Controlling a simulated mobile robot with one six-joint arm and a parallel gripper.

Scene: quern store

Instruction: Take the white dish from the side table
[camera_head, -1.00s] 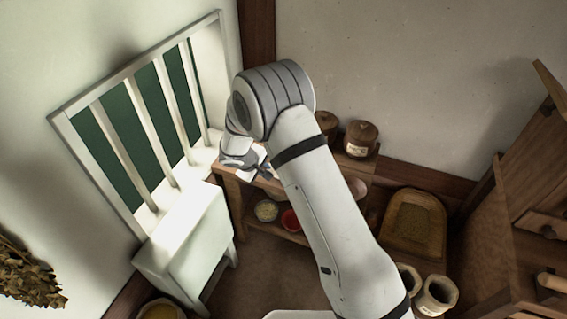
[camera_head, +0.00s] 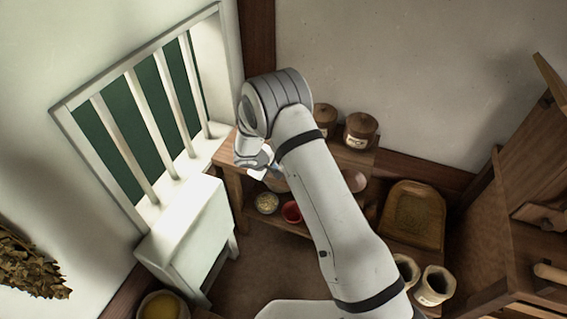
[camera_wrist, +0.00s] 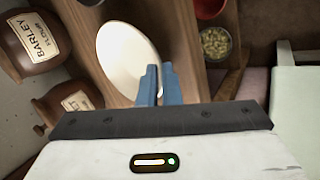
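The white dish (camera_wrist: 122,55) shows as a tilted pale oval in the wrist view, in front of the wooden side table (camera_wrist: 182,18). My gripper (camera_wrist: 160,75) has its two blue fingers nearly together at the dish's right rim. One finger overlaps the dish and the other lies just outside it, so they look shut on the rim. The near end of the dish is hidden behind the fingers. In the head view, my gripper is at the table's left end, mostly hidden by my wrist, with a small white patch of the dish (camera_head: 257,174) below it.
Lidded jars (camera_head: 361,130) stand at the table's back; one barley jar (camera_wrist: 35,42) is close in the wrist view. A red bowl (camera_head: 291,212) and a bowl of pale food (camera_head: 266,203) sit on the lower shelf. A white cabinet (camera_head: 190,225) and barred window (camera_head: 150,115) are left.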

